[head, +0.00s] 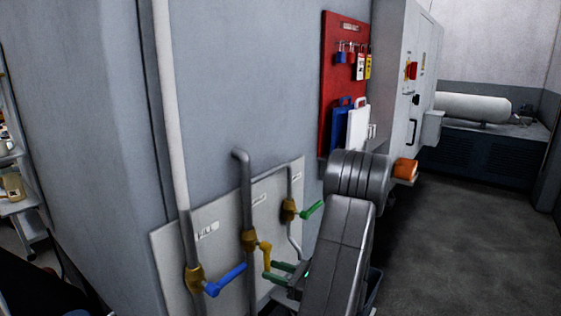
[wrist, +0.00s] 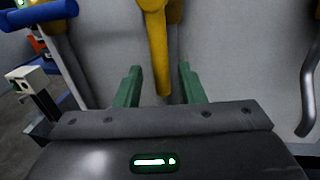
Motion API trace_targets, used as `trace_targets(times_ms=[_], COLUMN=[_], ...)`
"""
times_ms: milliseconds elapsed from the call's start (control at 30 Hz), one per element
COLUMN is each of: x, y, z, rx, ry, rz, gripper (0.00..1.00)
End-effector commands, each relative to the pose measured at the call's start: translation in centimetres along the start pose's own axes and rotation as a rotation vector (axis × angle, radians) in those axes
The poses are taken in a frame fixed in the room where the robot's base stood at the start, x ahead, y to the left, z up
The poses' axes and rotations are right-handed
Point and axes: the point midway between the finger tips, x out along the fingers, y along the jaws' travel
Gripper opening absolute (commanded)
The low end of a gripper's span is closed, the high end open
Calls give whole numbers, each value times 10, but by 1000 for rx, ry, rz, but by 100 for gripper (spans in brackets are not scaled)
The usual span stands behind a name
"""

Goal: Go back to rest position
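My gripper (head: 270,270) is in front of the wall panel with valves, at the yellow lever (head: 266,255). In the wrist view its two green fingers (wrist: 160,75) stand apart, one on each side of the hanging yellow lever (wrist: 157,45). Gaps show between the lever and both fingers, so the gripper is open and holds nothing. The yellow lever points down. My arm covers the lower right of the panel in the head view.
A blue lever (head: 226,280) is left of my gripper and a green lever (head: 311,210) is above right. Grey pipes (head: 247,195) run up the panel (head: 275,205). A red lockout board (head: 343,60) hangs above. Open floor (head: 470,240) lies to the right.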

Motion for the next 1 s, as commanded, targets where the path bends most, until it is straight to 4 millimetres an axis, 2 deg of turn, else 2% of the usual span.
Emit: trace_targets(times_ms=[33,167,333,667,1000], x=[11,31,27,27,38], y=[1,1,-8,-9,8], z=[1,1,-1,0,-12], rx=[0,-1,-111,-124,-110], ry=[1,0,22,25,57], rz=[4,2,-1,0,36], gripper=[36,36,36,36,36])
